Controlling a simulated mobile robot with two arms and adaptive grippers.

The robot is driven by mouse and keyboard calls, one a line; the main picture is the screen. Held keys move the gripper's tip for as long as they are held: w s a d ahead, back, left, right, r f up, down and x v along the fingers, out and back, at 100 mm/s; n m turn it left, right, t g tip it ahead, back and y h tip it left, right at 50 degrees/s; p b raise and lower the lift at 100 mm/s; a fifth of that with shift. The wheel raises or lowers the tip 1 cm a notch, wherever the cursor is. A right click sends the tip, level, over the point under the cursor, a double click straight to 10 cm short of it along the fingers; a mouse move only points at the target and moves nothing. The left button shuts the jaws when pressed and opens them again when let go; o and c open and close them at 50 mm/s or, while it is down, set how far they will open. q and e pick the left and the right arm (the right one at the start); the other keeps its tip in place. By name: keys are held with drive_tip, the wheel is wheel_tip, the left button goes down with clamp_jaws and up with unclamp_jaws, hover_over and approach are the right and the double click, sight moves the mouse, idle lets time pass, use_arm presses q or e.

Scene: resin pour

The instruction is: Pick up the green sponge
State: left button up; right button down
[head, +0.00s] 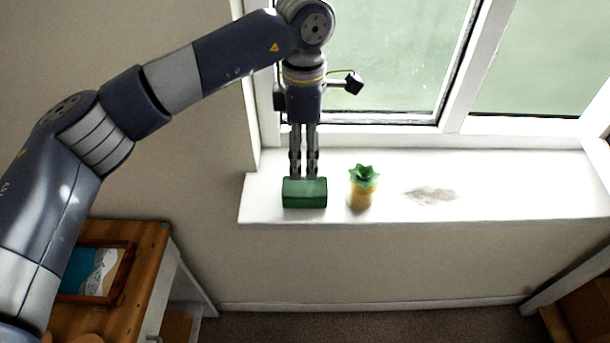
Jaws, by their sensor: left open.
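The green sponge (305,194) is a dark green block on the white windowsill (520,212), near its left end. My left gripper (304,176) points down directly above and behind the sponge. It is open, with its fingertips at the sponge's top edge; the tips are partly hidden by the sponge, and I cannot tell whether they touch it. My right gripper is not in view.
A small yellow pot with a green plant (363,188) stands close to the right of the sponge. A grey smudge (431,195) marks the sill further right. The window frame (375,139) rises behind. A wooden cabinet (145,240) with a framed picture (98,272) stands lower left.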

use_arm(q)
drive_tip(key=p, duration=0.1)
hover_over(305, 186)
drive_tip(key=f, duration=0.4)
drive_tip(key=shift+s+a+f, duration=0.1)
drive_tip(key=shift+s, duration=0.3)
drive_tip(key=shift+f, duration=0.25)
drive_tip(key=shift+w+f+p, duration=0.2)
drive_tip(key=shift+f+p, duration=0.15)
drive_tip(key=shift+p, duration=0.25)
drive_tip(key=f+p, duration=0.2)
drive_tip(key=f, duration=0.1)
drive_tip(key=shift+w+f, duration=0.15)
drive_tip(key=shift+w, duration=0.05)
drive_tip(key=shift+f, duration=0.6)
drive_tip(key=c, duration=0.5)
drive_tip(key=shift+c, duration=1.4)
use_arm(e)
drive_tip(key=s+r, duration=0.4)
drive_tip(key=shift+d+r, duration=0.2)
